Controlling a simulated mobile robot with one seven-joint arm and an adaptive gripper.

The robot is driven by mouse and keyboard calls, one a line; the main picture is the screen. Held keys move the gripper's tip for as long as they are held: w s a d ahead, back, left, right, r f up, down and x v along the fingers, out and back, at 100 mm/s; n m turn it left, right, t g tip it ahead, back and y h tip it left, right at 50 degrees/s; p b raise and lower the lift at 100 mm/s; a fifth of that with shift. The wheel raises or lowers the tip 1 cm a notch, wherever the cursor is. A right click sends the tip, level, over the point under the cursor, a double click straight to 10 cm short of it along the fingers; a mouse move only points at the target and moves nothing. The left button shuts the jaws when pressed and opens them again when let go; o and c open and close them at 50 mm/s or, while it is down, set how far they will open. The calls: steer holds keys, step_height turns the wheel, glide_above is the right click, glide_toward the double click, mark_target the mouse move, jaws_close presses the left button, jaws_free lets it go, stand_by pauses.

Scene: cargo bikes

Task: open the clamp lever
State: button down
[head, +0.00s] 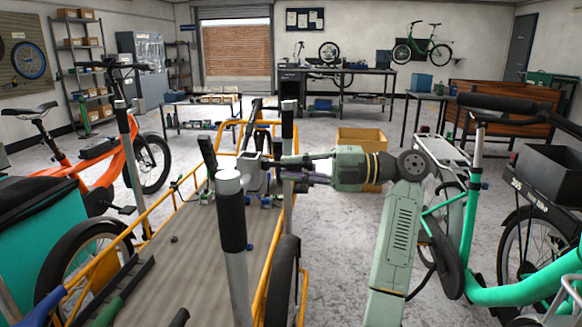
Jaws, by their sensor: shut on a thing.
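My gripper (276,162) reaches in from the right over the orange-framed cargo bed. It is shut at a grey clamp block (253,178), on what appears to be the clamp lever; the fingers and a post hide most of that lever. A dark upright bar (207,152) stands just left of the block. The lever's exact angle cannot be told from here.
A black-topped post (231,215) rises close in front of the clamp, and a grey post (288,150) stands by my fingers. A green bike (470,210) is on the right, an orange bike (125,170) on the left. A yellow crate (362,140) sits behind my arm.

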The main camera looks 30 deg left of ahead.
stand_by(0.4)
steer(key=c, duration=1.6)
jaws_free()
steer(key=shift+o, duration=0.2)
steer(key=shift+d, duration=0.1)
steer(key=v, duration=1.2)
steer(key=shift+f, duration=0.1)
